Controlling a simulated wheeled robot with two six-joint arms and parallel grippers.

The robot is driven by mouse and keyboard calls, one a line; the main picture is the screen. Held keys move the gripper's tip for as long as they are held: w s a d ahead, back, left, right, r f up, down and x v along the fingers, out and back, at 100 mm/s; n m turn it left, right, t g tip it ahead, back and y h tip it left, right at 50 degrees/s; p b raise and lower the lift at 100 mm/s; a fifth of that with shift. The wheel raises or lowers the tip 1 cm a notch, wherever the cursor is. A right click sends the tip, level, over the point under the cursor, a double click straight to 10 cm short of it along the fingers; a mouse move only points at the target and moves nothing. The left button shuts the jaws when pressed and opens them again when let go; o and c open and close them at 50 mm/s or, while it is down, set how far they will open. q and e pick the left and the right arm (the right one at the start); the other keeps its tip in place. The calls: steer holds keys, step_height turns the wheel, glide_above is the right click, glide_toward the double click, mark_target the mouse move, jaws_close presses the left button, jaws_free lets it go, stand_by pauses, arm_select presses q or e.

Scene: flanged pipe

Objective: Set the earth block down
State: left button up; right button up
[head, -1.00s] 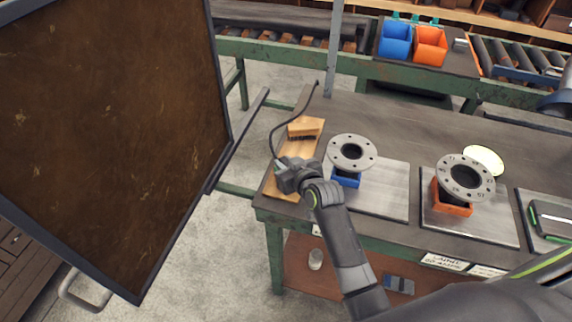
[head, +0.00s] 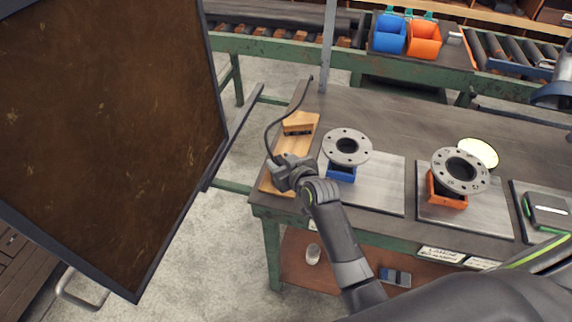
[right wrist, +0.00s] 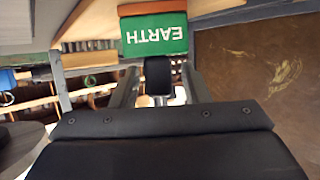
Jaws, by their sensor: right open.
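The green earth block (right wrist: 155,34) shows in the right wrist view, its white EARTH lettering upside down. It lies just beyond my right gripper's fingertips (right wrist: 160,82). The fingers are apart, with a dark cylindrical piece (right wrist: 158,76) between them, below the block in the picture. I cannot tell whether a finger touches it. In the head view my right gripper (head: 279,165) is over the left part of the wooden board (head: 292,152), and the block cannot be made out there. A black cable (head: 267,131) arches up from beside the gripper. My left gripper is not in view.
A wooden-backed brush (head: 299,123) lies on the board's far end. Right of my gripper a grey flange (head: 347,147) stands on a blue support (head: 341,174); another flange (head: 460,170) stands on an orange support (head: 446,196). A large brown panel (head: 105,130) stands at left.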

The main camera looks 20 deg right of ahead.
steer(key=shift+s+d+r, duration=0.1)
steer(key=shift+s+r, duration=0.15)
steer(key=shift+s, duration=0.35)
steer(key=b+v, duration=0.1)
steer(key=v, duration=0.9)
steer(key=shift+s+r, duration=0.2)
steer(key=shift+s, duration=0.15)
